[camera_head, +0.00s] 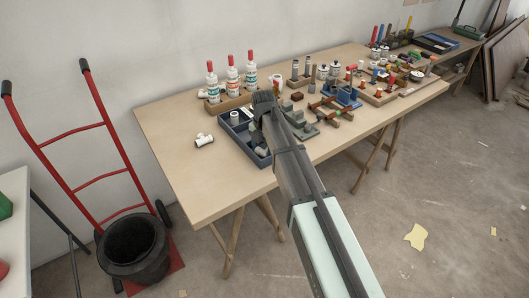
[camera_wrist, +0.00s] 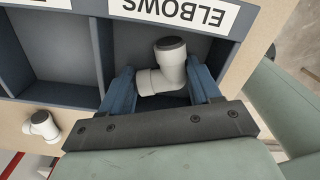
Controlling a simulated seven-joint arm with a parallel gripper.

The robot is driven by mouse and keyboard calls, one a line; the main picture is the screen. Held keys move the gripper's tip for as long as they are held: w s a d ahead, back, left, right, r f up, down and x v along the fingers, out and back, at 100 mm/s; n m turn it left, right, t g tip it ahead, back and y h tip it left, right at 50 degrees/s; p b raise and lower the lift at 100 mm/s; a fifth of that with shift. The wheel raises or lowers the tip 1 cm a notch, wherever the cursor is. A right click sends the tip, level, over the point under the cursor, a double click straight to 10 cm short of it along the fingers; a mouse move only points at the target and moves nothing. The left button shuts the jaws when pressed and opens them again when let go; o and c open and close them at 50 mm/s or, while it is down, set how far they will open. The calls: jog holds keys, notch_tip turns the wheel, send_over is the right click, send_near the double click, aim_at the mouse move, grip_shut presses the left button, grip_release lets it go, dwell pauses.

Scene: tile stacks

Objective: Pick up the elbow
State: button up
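A white elbow (camera_wrist: 165,70) with a dark grey end lies in the compartment labelled ELBOWS of the blue-grey tray (camera_wrist: 97,45). My gripper (camera_wrist: 161,72) reaches into the compartment with one blue finger on each side of the elbow. The fingers stand apart, very close to the elbow's sides; firm contact cannot be made out. In the head view my arm hides part of the tray, and the fingertips cannot be seen clearly.
A white pipe fitting (camera_head: 203,140) lies loose on the table (camera_head: 185,165), left of the tray. White bottles with red caps (camera_head: 232,75) stand in a wooden rack behind. Several tools and parts crowd the table to the right. The table's front left is clear.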

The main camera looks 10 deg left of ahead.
jog(key=shift+c, duration=0.6)
jog(key=shift+r, duration=0.1)
